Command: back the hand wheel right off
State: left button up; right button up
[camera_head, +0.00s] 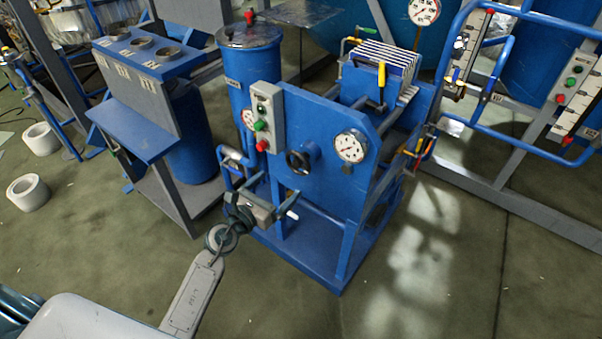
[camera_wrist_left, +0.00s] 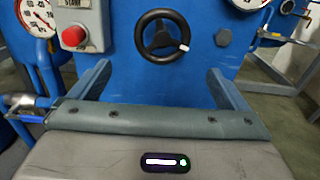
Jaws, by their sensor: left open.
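The black hand wheel (camera_head: 298,162) is a small spoked wheel on the front of the blue panel. In the left wrist view, the hand wheel (camera_wrist_left: 162,36) is near the top middle, with a pale handle knob on its right side. My left gripper (camera_head: 268,193) is in front of the panel, below and left of the wheel. In the left wrist view, its two fingers (camera_wrist_left: 158,71) are wide apart and empty, and the wheel lies ahead of the gap. The gripper does not appear to touch the wheel. My right gripper is not in view.
A pressure gauge (camera_head: 351,146) is right of the wheel. A grey button box (camera_head: 265,118) with green and red buttons is to its left. The panel stands on a blue frame (camera_head: 315,255). Green floor (camera_head: 430,290) is open in front and to the right.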

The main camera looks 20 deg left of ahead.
aim_at(296, 165)
pick_arm(q)
jog(key=shift+m, duration=0.5)
jog(key=x, duration=0.3)
jog(key=r+x, duration=0.1)
jog(key=x, duration=0.6)
jog(key=shift+d+r, duration=0.1)
jog(key=shift+r, duration=0.05)
jog(key=shift+w+d, duration=0.1)
jog(key=shift+w, duration=0.25)
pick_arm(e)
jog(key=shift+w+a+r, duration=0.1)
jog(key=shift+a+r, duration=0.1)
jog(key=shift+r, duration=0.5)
pick_arm(q)
jog(key=shift+c, duration=0.3)
jog(key=c, duration=0.9)
